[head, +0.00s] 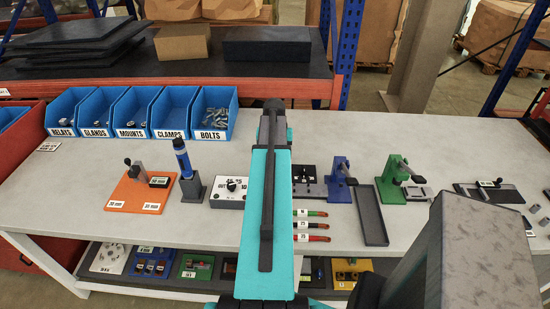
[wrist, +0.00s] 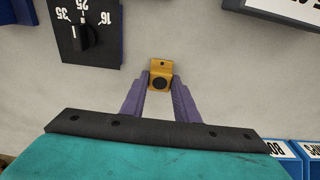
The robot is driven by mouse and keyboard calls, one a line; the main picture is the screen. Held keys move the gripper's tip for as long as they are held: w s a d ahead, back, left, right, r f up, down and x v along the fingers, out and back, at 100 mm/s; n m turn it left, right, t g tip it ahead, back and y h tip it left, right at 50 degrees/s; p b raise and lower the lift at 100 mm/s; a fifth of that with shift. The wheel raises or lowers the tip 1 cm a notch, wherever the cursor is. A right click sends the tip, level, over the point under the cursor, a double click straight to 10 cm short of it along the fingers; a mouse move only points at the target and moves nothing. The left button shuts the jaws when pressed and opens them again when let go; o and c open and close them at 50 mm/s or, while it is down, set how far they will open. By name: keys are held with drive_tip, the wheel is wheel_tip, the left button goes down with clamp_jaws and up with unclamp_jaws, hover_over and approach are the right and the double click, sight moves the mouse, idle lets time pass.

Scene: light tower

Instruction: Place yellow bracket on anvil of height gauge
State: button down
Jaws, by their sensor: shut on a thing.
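The yellow bracket (wrist: 159,78) shows in the wrist view as a small piece with a dark round hole or boss. My gripper (wrist: 160,82) is shut on it, with a purple-grey finger on each side. Pale table surface shows around it; I cannot tell its height above the table. In the head view my teal arm hides the gripper and the bracket. Several fixtures stand on the table: an orange board with a post (head: 137,192), a blue stand (head: 341,182) and a green one (head: 400,180). I cannot tell for sure which is the height gauge.
Blue bins (head: 132,113) line the table's back left. A black dial plate (wrist: 85,35) is near the gripper; a white dial box (head: 229,190) stands left of my arm. A grey tray (head: 370,215) lies right. The table (head: 440,135) is clear at back right.

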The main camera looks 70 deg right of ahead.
drive_tip(key=shift+f, duration=0.15)
drive_tip(key=c, duration=1.4)
unclamp_jaws()
drive_tip(key=shift+r, duration=0.2)
drive_tip(key=shift+s+a+r+b, duration=0.1)
drive_tip(key=shift+a+r+b, duration=0.25)
drive_tip(key=shift+r, duration=1.65)
drive_tip(key=shift+s+a+r+b, duration=0.1)
drive_tip(key=shift+r+b, duration=0.35)
drive_tip(key=shift+r, duration=1.5)
drive_tip(key=shift+s+a+r+b, duration=0.1)
drive_tip(key=shift+a+r+b, duration=0.25)
drive_tip(key=shift+r, duration=1.65)
drive_tip(key=shift+d, duration=0.15)
